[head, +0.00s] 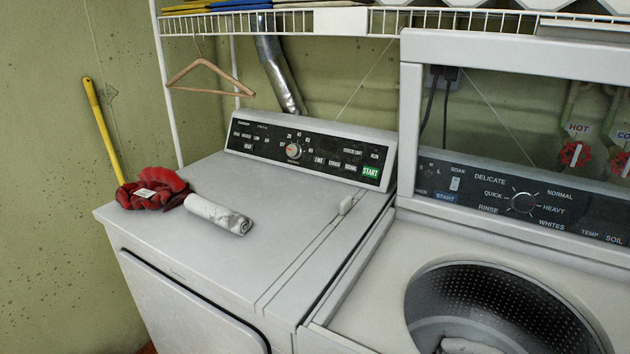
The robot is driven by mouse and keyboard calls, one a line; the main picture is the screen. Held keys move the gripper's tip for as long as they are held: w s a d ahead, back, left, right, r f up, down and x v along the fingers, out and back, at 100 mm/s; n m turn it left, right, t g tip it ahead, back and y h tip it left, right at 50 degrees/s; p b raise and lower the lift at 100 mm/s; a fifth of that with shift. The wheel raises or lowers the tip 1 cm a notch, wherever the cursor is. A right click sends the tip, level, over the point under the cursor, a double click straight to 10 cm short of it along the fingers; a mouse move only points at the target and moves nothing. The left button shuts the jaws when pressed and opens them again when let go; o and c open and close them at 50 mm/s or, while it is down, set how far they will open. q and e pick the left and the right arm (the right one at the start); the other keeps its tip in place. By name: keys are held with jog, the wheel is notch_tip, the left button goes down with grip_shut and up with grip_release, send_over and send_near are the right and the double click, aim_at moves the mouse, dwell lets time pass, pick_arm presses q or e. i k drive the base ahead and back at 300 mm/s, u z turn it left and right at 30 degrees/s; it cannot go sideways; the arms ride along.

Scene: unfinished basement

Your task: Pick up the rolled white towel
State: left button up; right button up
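The rolled white towel (218,214) lies on its side on the top of the left machine, the dryer (265,207). Its right end shows the spiral of the roll. Its left end is close to a bundle of red gloves (153,189); I cannot tell whether they touch. Neither of my grippers shows in the head view.
A washer (345,335) stands at right with its drum (500,312) open and something white low inside. A wooden hanger (210,77) hangs from the wire shelf (300,22). A yellow handle (103,130) leans on the wall. The dryer top's middle is clear.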

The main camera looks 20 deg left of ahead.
aim_at(232, 222)
jog(key=u, duration=2.95)
jog(key=i, duration=2.05)
jog(key=z, duration=2.95)
